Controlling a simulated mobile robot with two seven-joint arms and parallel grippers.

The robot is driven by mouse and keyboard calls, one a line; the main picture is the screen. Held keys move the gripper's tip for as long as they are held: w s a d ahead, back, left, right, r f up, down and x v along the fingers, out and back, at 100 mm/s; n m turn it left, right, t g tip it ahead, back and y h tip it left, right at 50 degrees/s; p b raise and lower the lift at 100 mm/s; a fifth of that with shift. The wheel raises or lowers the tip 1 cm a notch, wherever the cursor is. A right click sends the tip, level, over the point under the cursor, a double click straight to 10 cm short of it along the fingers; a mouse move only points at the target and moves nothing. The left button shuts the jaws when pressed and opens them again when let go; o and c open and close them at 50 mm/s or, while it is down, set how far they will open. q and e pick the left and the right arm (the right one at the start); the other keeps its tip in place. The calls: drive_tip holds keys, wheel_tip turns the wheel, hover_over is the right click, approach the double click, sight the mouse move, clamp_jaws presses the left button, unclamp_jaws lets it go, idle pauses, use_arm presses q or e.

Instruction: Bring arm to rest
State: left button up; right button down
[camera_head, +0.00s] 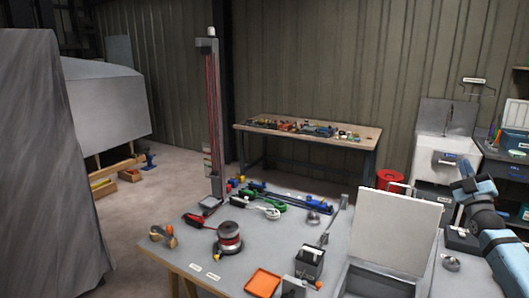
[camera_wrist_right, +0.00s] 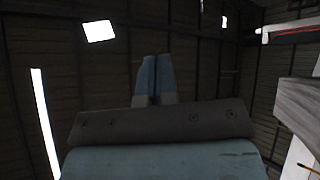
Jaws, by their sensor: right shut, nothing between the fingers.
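My right arm comes in at the right edge of the head view, with its blue links raised beside the workbench. The right gripper (camera_head: 466,168) is at its upper end, small and dark there, above the right side of the bench and clear of it. In the right wrist view the two blue fingers of the right gripper (camera_wrist_right: 154,70) stand side by side, shut with nothing between them. They show against a dark wall or ceiling with bright patches. My left arm and gripper do not show.
The workbench (camera_head: 205,245) carries a box with its white lid (camera_head: 392,232) raised, an orange tray (camera_head: 262,283), a cable reel (camera_head: 229,240) and several hand tools. A cluttered table (camera_head: 350,134) and a sink (camera_head: 447,130) stand behind. The floor at left is partly open.

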drive_tip(key=w+d+f+m+g+h, duration=0.2)
drive_tip(key=d+f+m+g+h, duration=0.3)
drive_tip(key=f+g, duration=0.35)
drive_tip(key=s+a+f+g+y, duration=0.1)
drive_tip(key=s+a+f+y, duration=0.1)
drive_tip(key=s+a+f, duration=0.35)
drive_tip(key=s+a+f+n+g+y, duration=0.1)
drive_tip(key=s+a+f+y, duration=0.1)
drive_tip(key=a+f, duration=0.7)
drive_tip(key=s+a+f+g+y, duration=0.1)
drive_tip(key=s+a+f+y, duration=0.2)
drive_tip(key=f, duration=0.7)
drive_tip(key=s+a+f+g+y, duration=0.1)
drive_tip(key=s+a+f, duration=0.5)
drive_tip(key=s+a, duration=0.25)
drive_tip(key=s+a+f+g, duration=0.1)
drive_tip(key=s+a+f, duration=0.55)
drive_tip(key=s, duration=0.25)
drive_tip(key=s+a+m, duration=0.1)
drive_tip(key=s+a, duration=0.4)
drive_tip(key=s, duration=0.3)
drive_tip(key=s+a+f+m+g+y, duration=0.1)
drive_tip(key=s+a, duration=0.3)
drive_tip(key=s, duration=0.4)
drive_tip(key=shift+a+y, duration=0.3)
drive_tip(key=shift+a, duration=0.1)
drive_tip(key=shift+s+g, duration=0.1)
drive_tip(key=shift+g, duration=0.15)
